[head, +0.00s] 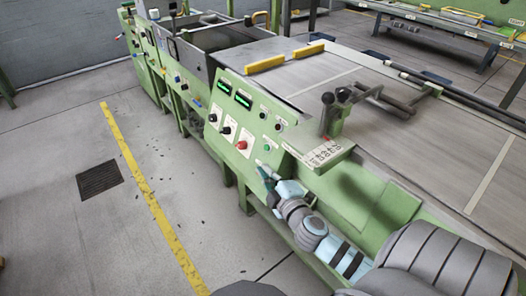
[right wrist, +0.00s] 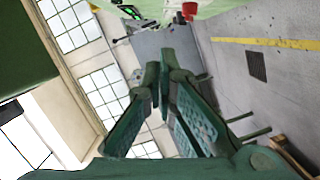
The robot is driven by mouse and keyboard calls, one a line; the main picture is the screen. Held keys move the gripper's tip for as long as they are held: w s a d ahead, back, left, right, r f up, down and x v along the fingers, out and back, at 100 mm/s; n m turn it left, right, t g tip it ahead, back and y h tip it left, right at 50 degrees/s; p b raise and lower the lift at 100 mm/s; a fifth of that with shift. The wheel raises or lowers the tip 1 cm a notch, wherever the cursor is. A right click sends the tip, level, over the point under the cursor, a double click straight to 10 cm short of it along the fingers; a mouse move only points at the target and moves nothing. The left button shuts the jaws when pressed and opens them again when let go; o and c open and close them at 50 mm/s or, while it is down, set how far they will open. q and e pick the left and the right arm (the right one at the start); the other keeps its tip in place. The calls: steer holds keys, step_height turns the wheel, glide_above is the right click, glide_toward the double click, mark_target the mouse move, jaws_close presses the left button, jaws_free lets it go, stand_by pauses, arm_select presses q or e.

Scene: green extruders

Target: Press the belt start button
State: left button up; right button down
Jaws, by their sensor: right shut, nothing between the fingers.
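The green control panel (head: 250,125) stands in the middle of the head view, its sloped face toward me. It carries a red button (head: 241,145), a small green button (head: 266,147) to its right, black knobs (head: 226,130) and two lit green displays (head: 224,87). Which control starts the belt cannot be read from the labels. My right gripper (head: 265,173) is shut and empty, just below the panel's lower right part. In the right wrist view, its fingers (right wrist: 165,72) are together, apart from a red button (right wrist: 189,10) at the top edge. My left gripper is not in view.
The wide conveyor belt (head: 340,75) lies behind the panel, with yellow blocks (head: 265,65) on its edge. A bracket with black-knobbed levers (head: 328,115) stands right of the panel. Free floor (head: 70,230) with a yellow line lies left.

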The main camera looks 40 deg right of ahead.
mark_target(267, 148)
steer(key=w+d, duration=0.2)
steer(key=w, duration=0.1)
steer(key=w+d+f+b, duration=0.1)
steer(key=w+d, duration=0.1)
steer(key=w, duration=0.1)
steer(key=w+d+f+b, duration=0.1)
steer(key=w+d, duration=0.1)
steer(key=w, duration=0.1)
steer(key=shift+w+d+f, duration=0.1)
steer(key=shift+w+f, duration=0.1)
steer(key=shift+f, duration=0.05)
